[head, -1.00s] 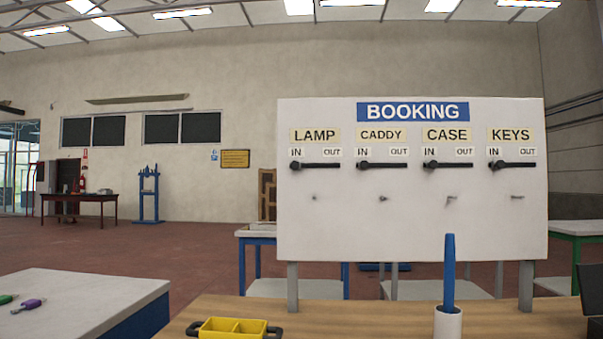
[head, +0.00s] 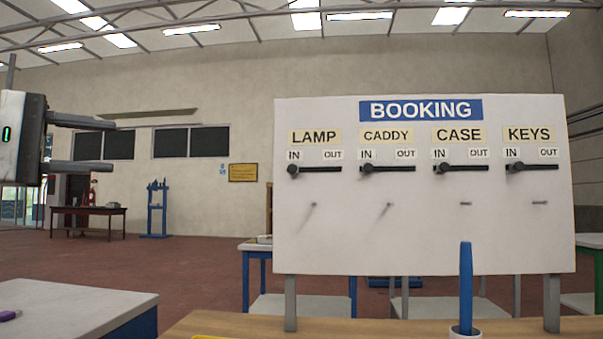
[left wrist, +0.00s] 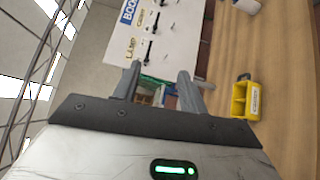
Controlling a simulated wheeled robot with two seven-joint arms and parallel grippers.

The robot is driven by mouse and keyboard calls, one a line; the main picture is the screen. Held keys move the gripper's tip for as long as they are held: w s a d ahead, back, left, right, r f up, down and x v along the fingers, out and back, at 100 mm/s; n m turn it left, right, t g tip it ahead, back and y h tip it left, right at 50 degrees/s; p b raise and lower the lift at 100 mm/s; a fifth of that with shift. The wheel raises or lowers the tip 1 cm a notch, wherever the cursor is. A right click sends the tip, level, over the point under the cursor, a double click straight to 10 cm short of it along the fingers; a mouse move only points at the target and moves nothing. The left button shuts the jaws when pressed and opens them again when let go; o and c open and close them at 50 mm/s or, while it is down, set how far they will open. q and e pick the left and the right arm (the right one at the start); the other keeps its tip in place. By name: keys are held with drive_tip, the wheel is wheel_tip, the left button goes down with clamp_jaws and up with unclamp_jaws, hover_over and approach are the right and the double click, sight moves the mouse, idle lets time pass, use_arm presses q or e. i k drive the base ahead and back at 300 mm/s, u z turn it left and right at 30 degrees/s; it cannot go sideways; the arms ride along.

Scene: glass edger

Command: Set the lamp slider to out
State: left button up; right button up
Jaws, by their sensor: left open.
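The white BOOKING board (head: 420,235) stands upright on the wooden table. The lamp slider (head: 293,170) is a black knob on a dark horizontal track under the LAMP label, at the left end by IN. The board also shows in the left wrist view (left wrist: 175,40), turned on its side, with the lamp slider (left wrist: 136,66) beyond the fingers. My left gripper (head: 113,145) is at the far left of the head view, left of the board and apart from it. Its fingers are open and empty, and they show in the wrist view (left wrist: 157,82). My right gripper is not in view.
Caddy (head: 366,170), case (head: 439,169) and keys (head: 511,167) sliders sit in a row with knobs at the IN side. A yellow caddy (left wrist: 240,100) and a white cup with a blue stick (head: 466,290) stand on the table before the board. Another table (head: 80,300) is at left.

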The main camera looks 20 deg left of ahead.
sight(293, 168)
drive_tip(key=i, duration=1.25)
